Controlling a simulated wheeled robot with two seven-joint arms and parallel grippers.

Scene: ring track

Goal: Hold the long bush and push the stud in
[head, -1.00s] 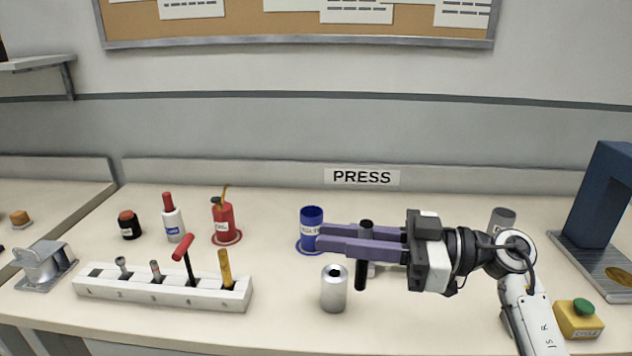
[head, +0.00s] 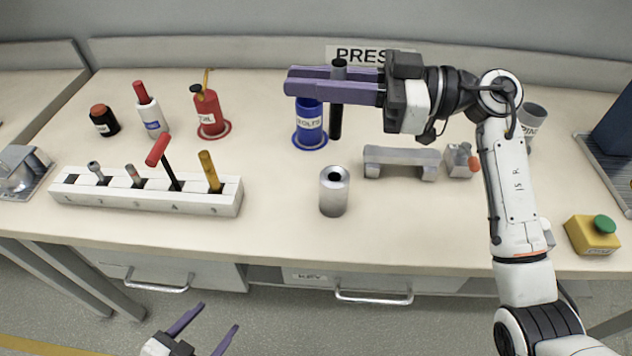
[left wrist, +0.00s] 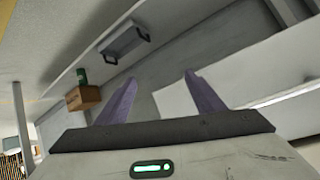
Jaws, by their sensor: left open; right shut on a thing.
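The long bush (head: 333,195), a silver cylinder with a dark hole in its top, stands upright on the bench. My right gripper (head: 288,79) is shut on the stud (head: 336,120), a black upright pin gripped near its top. In the head view the stud shows above the bush, in line with it; its lower end is clear of the bush. My left gripper (head: 218,318) is open and empty, low in front of the bench. Its two spread fingers also show in the left wrist view (left wrist: 158,95), with nothing between them.
A white tool rack (head: 140,199) stands left of the bush. A blue bolts cup (head: 309,128), red oil can (head: 208,113) and white bottle (head: 150,115) stand behind. A grey cradle (head: 402,161) and a yellow box with green button (head: 592,238) are right. Bench around the bush is clear.

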